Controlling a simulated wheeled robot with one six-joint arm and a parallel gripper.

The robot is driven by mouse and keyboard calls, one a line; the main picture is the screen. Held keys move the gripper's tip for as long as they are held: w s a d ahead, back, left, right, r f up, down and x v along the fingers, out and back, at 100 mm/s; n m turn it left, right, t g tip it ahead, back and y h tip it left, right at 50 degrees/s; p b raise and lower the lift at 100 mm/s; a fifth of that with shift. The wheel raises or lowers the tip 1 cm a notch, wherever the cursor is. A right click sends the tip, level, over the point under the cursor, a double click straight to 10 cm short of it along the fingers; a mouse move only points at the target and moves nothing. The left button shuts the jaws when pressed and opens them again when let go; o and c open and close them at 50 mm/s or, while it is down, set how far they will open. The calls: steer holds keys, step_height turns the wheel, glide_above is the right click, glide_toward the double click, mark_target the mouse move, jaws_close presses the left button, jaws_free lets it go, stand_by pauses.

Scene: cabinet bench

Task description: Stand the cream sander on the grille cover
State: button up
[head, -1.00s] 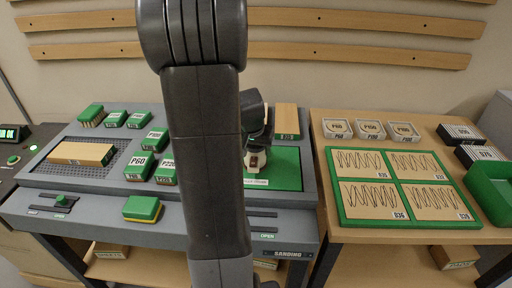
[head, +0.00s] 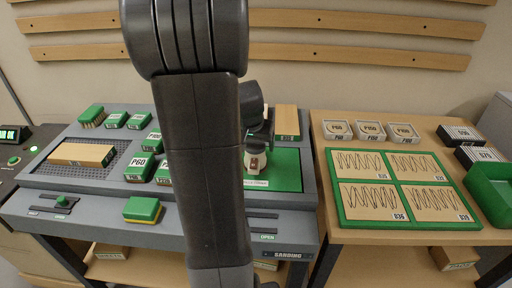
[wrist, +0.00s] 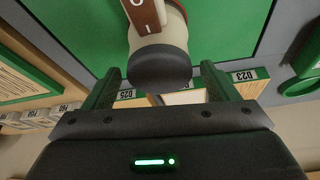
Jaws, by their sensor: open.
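The cream sander (head: 255,162), with a brown patch on its side, stands on the green mat at the bench's right part. In the wrist view the sander (wrist: 172,28) shows its cream body, brown patch and dark round end. My gripper (wrist: 160,84) is open, with its two fingers on either side of that dark end; I cannot tell whether they touch it. In the head view my arm hides part of the bench and the fingers. A dark grey perforated grille (head: 122,160) lies at the bench's left, with a wooden block (head: 82,154) on it.
Several green labelled blocks (head: 139,166) stand between the grille and my arm. A green-yellow block (head: 142,209) sits on the front ledge. A wooden block (head: 287,121) stands behind the green mat (head: 287,170). The right table holds a green-framed panel (head: 345,223).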

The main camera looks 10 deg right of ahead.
mark_target(253, 158)
steer(key=v, duration=0.8)
steer(key=shift+r, duration=0.4)
